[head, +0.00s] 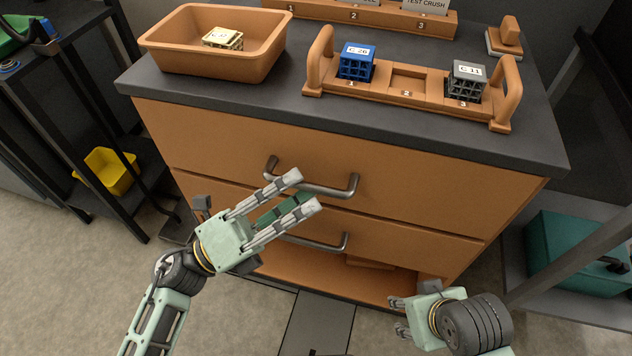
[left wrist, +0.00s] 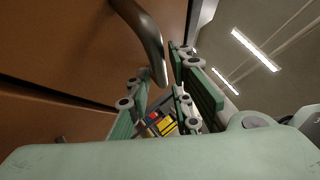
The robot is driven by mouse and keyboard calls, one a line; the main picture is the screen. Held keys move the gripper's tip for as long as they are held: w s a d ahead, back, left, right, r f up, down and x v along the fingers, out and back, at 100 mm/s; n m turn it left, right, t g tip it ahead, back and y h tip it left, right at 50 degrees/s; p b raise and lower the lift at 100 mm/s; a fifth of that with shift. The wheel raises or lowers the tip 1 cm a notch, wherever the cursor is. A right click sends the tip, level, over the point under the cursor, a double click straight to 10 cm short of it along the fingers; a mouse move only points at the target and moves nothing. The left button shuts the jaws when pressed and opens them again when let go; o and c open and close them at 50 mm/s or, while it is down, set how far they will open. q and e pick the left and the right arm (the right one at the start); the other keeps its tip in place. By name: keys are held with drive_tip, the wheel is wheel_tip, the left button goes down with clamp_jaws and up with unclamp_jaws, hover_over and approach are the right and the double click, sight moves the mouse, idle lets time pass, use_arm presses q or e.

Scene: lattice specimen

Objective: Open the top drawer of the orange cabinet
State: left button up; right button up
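The orange cabinet (head: 228,140) has a dark top. Its top drawer (head: 420,190) looks shut, with its front flush. The dark bar handle (head: 328,189) of that drawer shows behind my left gripper (head: 304,191). The left gripper is open, its two fingers spread at the handle's left half. In the left wrist view the handle (left wrist: 144,32) runs down toward the gap between the fingers; I cannot tell whether they touch it. My right gripper (head: 400,316) is low at the cabinet's right front, its fingers apart and empty.
A second drawer handle (head: 315,243) sits below, above an open shelf (head: 290,270). On top stand an orange bin (head: 190,58), a carrier (head: 425,96) with blue (head: 357,63) and grey (head: 466,82) lattice blocks, and a rack (head: 380,17). A teal box (head: 570,255) is at the right.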

sight(312, 184)
use_arm(q)
drive_tip(key=shift+x, duration=1.6)
drive_tip(key=shift+f, duration=0.1)
drive_tip(key=shift+c, duration=0.4)
clamp_jaws()
